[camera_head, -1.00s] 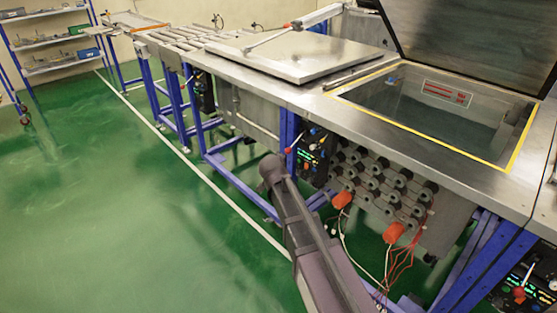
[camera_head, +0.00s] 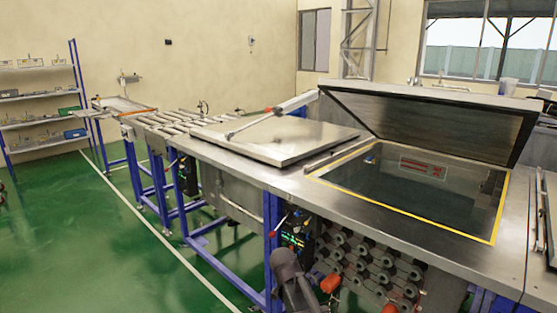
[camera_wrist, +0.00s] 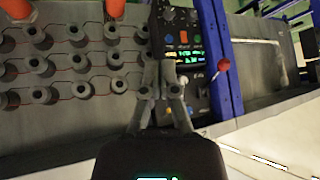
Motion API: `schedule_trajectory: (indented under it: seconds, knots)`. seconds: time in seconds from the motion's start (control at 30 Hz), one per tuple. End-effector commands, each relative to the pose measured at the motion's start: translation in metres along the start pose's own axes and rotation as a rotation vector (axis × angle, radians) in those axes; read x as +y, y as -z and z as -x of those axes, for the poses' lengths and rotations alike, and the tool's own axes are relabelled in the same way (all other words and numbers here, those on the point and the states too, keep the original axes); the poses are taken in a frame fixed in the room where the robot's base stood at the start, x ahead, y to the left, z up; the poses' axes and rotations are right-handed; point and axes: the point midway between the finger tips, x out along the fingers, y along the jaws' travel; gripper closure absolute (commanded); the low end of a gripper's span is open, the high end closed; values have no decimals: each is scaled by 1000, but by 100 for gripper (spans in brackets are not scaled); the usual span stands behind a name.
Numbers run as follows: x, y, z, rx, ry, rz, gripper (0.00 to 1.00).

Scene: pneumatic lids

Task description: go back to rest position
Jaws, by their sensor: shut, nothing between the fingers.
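My gripper (camera_wrist: 158,82) is shut and empty in the wrist view. Its fingertips show in front of the lower part of a black control panel (camera_wrist: 182,32) with lit buttons. A lever with a red knob (camera_wrist: 223,65) is to the right of the fingertips. In the head view part of my dark arm shows at the bottom, and my gripper cannot be made out there. The same panel (camera_head: 295,240) is partly covered by my arm. Behind it, the left lid (camera_head: 285,140) lies closed and the right lid (camera_head: 430,115) stands raised over an open tank (camera_head: 410,190).
Blue legs (camera_head: 271,245) carry the bench. A roller conveyor (camera_head: 180,122) and shelves (camera_head: 40,95) stand further left. The green floor (camera_head: 90,240) at left is clear.

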Motion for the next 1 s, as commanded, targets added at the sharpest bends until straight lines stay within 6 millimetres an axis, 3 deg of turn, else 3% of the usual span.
schedule_trajectory:
  seconds: [0.03, 0.2, 0.4, 0.77, 1.0]
  knots:
    - [29, -11, 5, -53, -34, 26, 100]
    - [101, -47, 20, -267, -100, 143, 100]
    - [155, -83, 44, -481, -90, 257, 100]
    - [205, -127, 82, -720, 7, 390, 100]
    - [201, -109, 101, -725, 11, 396, 100]
